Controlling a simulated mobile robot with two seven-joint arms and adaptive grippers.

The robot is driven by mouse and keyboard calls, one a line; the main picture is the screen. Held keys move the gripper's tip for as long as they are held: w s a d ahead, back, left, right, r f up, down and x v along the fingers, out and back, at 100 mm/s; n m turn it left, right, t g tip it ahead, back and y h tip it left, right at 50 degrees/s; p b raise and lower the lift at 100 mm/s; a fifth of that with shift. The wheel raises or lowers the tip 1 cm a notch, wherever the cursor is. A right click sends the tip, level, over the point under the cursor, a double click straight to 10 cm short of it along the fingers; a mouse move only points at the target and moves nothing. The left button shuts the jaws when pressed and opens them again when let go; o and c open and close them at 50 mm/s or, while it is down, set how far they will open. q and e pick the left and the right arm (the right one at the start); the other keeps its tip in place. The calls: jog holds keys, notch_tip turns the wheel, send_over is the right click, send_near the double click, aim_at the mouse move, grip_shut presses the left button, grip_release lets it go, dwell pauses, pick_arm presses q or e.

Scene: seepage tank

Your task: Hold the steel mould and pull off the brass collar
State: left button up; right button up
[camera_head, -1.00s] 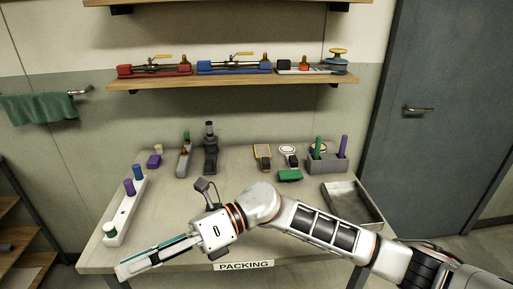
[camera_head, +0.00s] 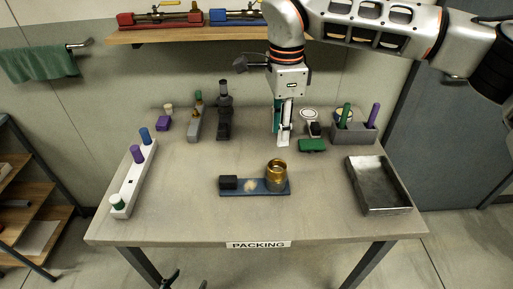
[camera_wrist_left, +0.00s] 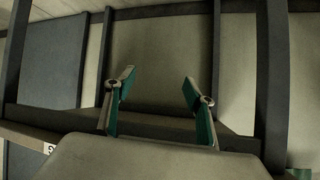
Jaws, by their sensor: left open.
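A steel mould (camera_head: 277,185) stands upright towards the right end of a small blue base plate (camera_head: 262,193) in the middle of the table. The brass collar (camera_head: 276,166) sits around its top. My right gripper (camera_head: 281,144) points down behind the mould, apart from it; its fingers overlap in this view, so its opening is unclear. My left gripper (camera_head: 186,281) is only partly seen at the bottom edge of the head view, in front of the table. In the left wrist view my left gripper (camera_wrist_left: 160,82) is open and empty.
A black block (camera_head: 228,182) sits on the plate's left end. A white rack (camera_head: 128,194) with coloured pegs stands left, a metal tray (camera_head: 352,190) right. A green block (camera_head: 312,145) and several tools line the back. The table front (camera_head: 250,225) is clear.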

pick_arm(q)
jog(key=s+d+r+t+h, duration=0.3)
jog(key=d+r+h, duration=0.4)
jog(key=d+r, duration=1)
notch_tip(320, 180, up, 12)
jog(key=n+t+y, duration=0.4)
jog(key=n+y, duration=0.8)
jog(key=n, duration=2.3)
send_over(227, 183)
jog(key=s+a, duration=0.5)
jog(key=s, duration=0.1)
jog(key=d+f+n+g+h, duration=0.1)
jog(key=d+f+n+g, duration=0.3)
jog(key=n, duration=0.1)
jog(key=shift+w+d+f+h, duration=0.2)
jog(key=shift+d+f+h, duration=0.15)
jog(key=shift+d+h, duration=0.05)
jog(key=shift+d+f, duration=0.15)
jog(key=shift+w+f, duration=0.1)
jog(key=shift+w, duration=0.15)
jog(key=shift+x, duration=3.6)
